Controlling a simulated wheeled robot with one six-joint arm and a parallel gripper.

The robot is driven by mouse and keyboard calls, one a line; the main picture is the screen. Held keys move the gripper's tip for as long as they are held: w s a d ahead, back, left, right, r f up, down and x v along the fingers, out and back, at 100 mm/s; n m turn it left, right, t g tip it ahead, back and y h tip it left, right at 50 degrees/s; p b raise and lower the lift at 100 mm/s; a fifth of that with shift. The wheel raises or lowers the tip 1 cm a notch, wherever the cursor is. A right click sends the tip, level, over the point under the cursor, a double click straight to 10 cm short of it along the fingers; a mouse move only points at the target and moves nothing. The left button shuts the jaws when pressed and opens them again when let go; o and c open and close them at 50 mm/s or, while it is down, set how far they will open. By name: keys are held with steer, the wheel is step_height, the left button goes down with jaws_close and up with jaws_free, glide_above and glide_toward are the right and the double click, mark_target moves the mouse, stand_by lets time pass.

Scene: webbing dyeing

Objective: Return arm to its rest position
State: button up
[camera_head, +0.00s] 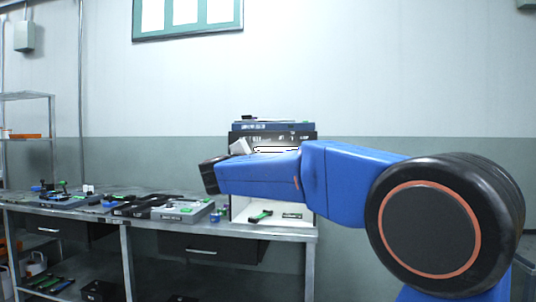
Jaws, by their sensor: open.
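My blue arm reaches from the right side of the view toward the left, over the bench. No held object shows.
A long metal bench (285,231) runs along the wall, with a grey tray of parts (190,213) and several small tools on it. A green-handled item (260,216) lies in the machine's bay. A wire shelf (26,96) stands at the far left.

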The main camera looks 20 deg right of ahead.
steer(key=s+a+f+n+t+y, duration=0.2)
steer(key=s+a+n+t+y, duration=0.1)
steer(key=a+n+t+y, duration=0.7)
steer(key=s+a+f+n+g+y, duration=0.3)
steer(key=s+f+n+g+y, duration=0.2)
steer(key=s+f+n+y, duration=0.5)
steer(key=s+d+f+n+g+h, duration=0.2)
steer(key=s+f+g, duration=0.4)
steer(key=s+f, duration=0.9)
steer(key=s+d+f+n+g+h, duration=0.1)
steer(key=s+d+f+g, duration=0.2)
steer(key=s+f, duration=1.1)
step_height(320, 180, down, 2)
steer(key=g, duration=0.3)
steer(key=shift+s+f+n+h, duration=0.2)
steer(key=shift+s+n+h, duration=0.15)
steer(key=shift+n+h, duration=0.05)
steer(key=shift+d, duration=0.1)
